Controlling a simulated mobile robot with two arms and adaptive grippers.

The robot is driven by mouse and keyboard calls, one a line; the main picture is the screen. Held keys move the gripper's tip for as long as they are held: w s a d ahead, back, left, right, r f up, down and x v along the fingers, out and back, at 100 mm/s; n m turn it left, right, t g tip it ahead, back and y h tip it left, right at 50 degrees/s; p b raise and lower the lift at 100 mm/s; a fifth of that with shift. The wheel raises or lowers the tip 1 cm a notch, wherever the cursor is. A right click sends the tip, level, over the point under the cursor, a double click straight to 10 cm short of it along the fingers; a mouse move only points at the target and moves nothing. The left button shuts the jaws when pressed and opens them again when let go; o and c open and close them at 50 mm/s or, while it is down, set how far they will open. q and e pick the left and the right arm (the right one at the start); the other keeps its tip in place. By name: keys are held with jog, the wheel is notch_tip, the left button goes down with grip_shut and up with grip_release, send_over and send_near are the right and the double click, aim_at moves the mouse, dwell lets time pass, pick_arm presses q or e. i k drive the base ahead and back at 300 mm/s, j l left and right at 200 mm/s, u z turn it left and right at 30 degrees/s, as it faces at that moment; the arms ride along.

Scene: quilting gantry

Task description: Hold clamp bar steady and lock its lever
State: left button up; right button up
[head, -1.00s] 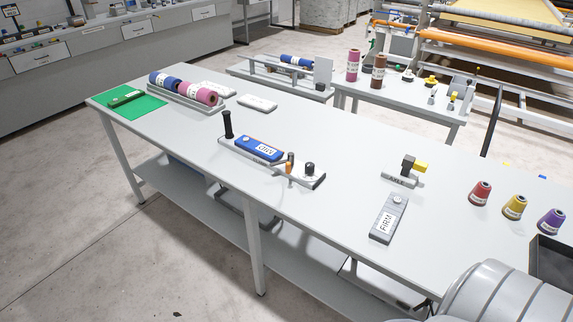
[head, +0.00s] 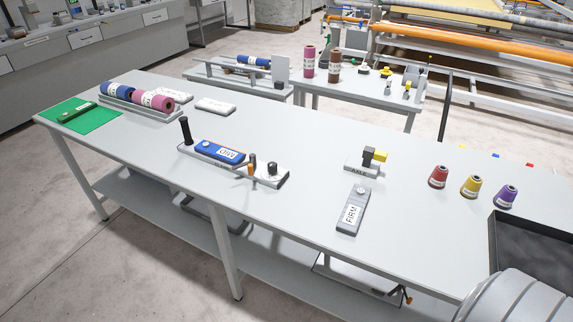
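The clamp bar (head: 205,149) is a grey base with a blue block on it, lying near the front edge of the table. The block bears a white label (head: 228,154) that I cannot read surely. A black upright handle (head: 185,131) stands at the bar's left end. A small orange-tipped lever (head: 252,163) stands near its right end, beside a dark knob (head: 272,168). Whether the lever is locked I cannot tell. Neither of my grippers is in view. A large grey rounded part, likely my own arm, fills the bottom right corner.
A grey block labelled FIRM (head: 353,211) and a small fixture with a yellow part (head: 378,156) lie to the right. Thread cones (head: 470,187) and a dark tray (head: 536,258) stand farther right. Rolls (head: 153,99) and a green mat (head: 82,117) are at left.

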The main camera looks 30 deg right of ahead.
aim_at(243, 165)
jog(key=i+j+z, duration=0.1)
jog(key=i+z, duration=0.15)
jog(key=z, duration=0.2)
jog(key=i+j+z, duration=0.15)
jog(key=z, duration=0.3)
jog(key=i+j+z, duration=0.25)
jog(key=z, duration=0.15)
jog(key=i+j+z, duration=0.1)
jog(key=j+z, duration=0.35)
jog(key=l, duration=0.1)
